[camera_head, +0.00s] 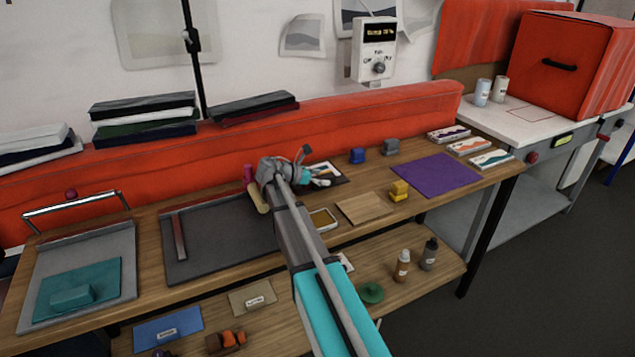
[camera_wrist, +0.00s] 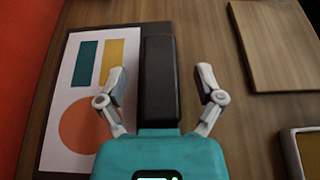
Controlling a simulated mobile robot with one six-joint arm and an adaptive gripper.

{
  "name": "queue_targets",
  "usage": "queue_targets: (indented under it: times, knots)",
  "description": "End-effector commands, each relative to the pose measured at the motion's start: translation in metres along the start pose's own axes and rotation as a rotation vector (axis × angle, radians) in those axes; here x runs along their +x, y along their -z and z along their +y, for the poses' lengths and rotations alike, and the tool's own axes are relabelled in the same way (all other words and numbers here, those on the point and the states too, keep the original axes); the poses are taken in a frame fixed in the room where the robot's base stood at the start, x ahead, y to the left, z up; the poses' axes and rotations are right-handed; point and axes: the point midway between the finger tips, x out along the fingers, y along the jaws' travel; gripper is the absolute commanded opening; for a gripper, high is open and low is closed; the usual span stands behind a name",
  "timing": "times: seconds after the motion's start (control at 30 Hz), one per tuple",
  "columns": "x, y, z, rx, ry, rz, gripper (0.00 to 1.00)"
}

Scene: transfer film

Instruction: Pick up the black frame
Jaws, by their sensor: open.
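The black frame (camera_wrist: 158,80) lies flat on the wooden bench. In the wrist view it shows a dark upright bar on its right side and a thin dark edge above a white print (camera_wrist: 62,105) with teal, yellow and orange shapes. My gripper (camera_wrist: 162,76) is open, with one finger on each side of the bar and gaps to both. The left finger is over the print; the right finger is over bare wood. Whether the fingertips touch anything is unclear. In the head view my gripper (camera_head: 318,178) partly covers the frame (camera_head: 340,180).
A wooden board (camera_head: 364,208) and a shallow tray with yellowish content (camera_head: 322,219) lie close by on the right. A red padded strip (camera_head: 350,115) runs behind.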

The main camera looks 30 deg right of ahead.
Motion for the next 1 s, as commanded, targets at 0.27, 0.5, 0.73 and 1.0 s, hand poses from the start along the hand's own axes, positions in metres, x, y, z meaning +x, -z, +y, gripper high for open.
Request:
queue_targets:
  times: [0.27,0.5,0.73,1.0]
  knots:
    - [0.0127,-0.0002,-0.0002,0.0,0.0,0.0,0.86]
    - [0.0122,-0.0003,-0.0002,0.0,0.0,0.0,0.86]
    - [0.0121,-0.0002,-0.0002,0.0,0.0,0.0,0.84]
    - [0.012,-0.0002,-0.0002,0.0,0.0,0.0,0.34]
